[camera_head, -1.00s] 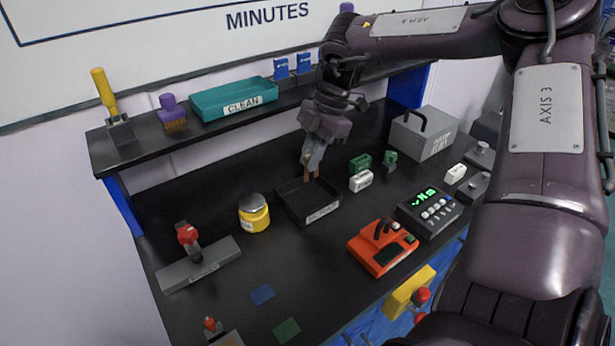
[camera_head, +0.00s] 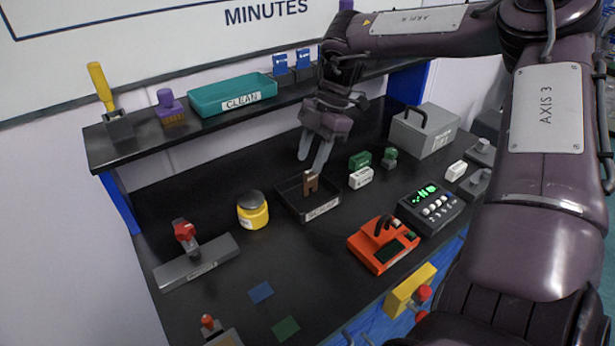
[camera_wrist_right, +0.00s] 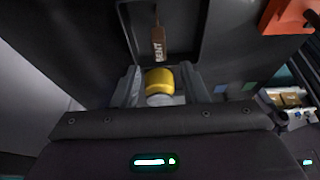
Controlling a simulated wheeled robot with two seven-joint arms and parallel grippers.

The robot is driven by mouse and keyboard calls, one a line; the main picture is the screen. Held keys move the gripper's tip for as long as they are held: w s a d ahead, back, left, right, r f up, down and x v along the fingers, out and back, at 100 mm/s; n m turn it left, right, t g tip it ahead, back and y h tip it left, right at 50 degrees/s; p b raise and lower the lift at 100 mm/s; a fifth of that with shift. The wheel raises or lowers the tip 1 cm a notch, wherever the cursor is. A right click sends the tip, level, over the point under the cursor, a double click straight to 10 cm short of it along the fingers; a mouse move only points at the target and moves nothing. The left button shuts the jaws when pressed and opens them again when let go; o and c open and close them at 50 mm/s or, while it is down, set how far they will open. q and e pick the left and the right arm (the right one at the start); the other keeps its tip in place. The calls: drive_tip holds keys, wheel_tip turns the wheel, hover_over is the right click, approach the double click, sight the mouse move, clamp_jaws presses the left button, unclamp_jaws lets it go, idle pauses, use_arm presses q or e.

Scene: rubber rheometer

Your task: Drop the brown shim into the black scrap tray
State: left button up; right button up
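The brown shim (camera_head: 311,183) shows upright within the outline of the black scrap tray (camera_head: 328,207), below my right gripper. I cannot tell whether it touches the tray floor. In the right wrist view the shim (camera_wrist_right: 158,42), marked BENT, lies against the dark tray (camera_wrist_right: 190,58), beyond the fingertips. My right gripper (camera_head: 313,165) is open and empty above the tray's back edge, its fingers apart from the shim; the fingers also show in the wrist view (camera_wrist_right: 160,88). My left gripper is not in view.
A yellow jar (camera_head: 253,215) stands left of the tray. Green and white blocks (camera_head: 360,178) stand to its right. An orange device (camera_head: 380,248) and a black panel with a green display (camera_head: 430,207) are in front right. A teal CLEAN tray (camera_head: 232,96) is on the shelf.

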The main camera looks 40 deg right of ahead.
drive_tip(key=v, duration=0.7)
drive_tip(key=shift+b, duration=0.45)
